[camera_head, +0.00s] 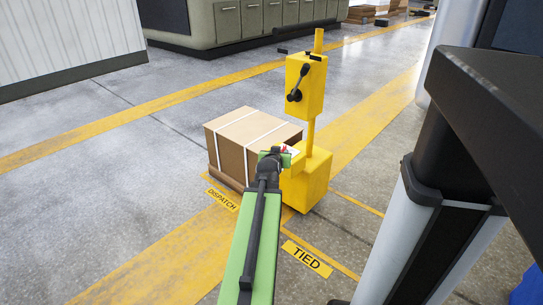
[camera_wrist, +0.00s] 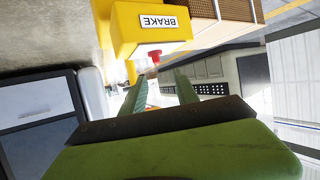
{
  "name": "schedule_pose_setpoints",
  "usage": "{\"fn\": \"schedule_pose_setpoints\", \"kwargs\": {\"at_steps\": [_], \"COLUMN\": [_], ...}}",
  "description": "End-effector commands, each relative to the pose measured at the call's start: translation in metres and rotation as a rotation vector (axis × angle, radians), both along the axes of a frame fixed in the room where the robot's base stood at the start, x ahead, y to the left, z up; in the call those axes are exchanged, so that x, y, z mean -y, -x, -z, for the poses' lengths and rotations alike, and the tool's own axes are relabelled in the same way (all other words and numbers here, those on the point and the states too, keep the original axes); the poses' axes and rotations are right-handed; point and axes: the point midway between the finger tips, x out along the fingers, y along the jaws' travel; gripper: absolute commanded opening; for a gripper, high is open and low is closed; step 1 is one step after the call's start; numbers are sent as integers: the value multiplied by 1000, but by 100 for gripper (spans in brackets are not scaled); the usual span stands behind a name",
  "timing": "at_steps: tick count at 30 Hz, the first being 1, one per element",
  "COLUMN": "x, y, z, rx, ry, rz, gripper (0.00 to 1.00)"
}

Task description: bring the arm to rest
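My arm (camera_head: 258,225), green and black, reaches forward from the bottom of the head view toward the yellow post. My gripper (camera_head: 286,153) is at the arm's far end, in front of the yellow base box and the carton's near corner. In the wrist view my gripper (camera_wrist: 160,88) shows two green fingers standing apart, with nothing seen held between them. A red knob (camera_wrist: 154,54) on a yellow box labelled BRAKE (camera_wrist: 140,28) lies just beyond the fingertips. I cannot tell whether they touch.
A strapped carton (camera_head: 232,152) stands left of the yellow post (camera_head: 312,85), which carries a black lever. A black-topped machine (camera_head: 490,110) fills the right side. Floor labels read DISPATCH (camera_head: 222,199) and TIED (camera_head: 306,259). Open floor (camera_head: 90,200) lies to the left.

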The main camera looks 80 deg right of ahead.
Motion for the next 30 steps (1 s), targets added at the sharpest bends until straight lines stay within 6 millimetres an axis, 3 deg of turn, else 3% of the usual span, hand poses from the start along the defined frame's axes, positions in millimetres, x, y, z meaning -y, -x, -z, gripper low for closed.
{"fn": "schedule_pose_setpoints", "kwargs": {"at_steps": [13, 15, 17, 20, 21, 23, 24, 26, 30], "x": [4, 2, -3, -20, -30, -49, -63, -88, -159], "y": [9, -9, -40, -116, -151, -201, -234, -281, -383], "z": [0, -3, -8, -18, -22, -28, -32, -37, -45], "rx": [0, 0, 0, 0, 0, 0, 1, 3, 1], "ry": [0, 0, 0, 0, 0, 0, 0, -1, -29], "rz": [12, -12, -53, -157, -204, -276, -323, -393, -555], "gripper": [36, 36, 36, 36, 36, 36, 36, 36, 36]}}
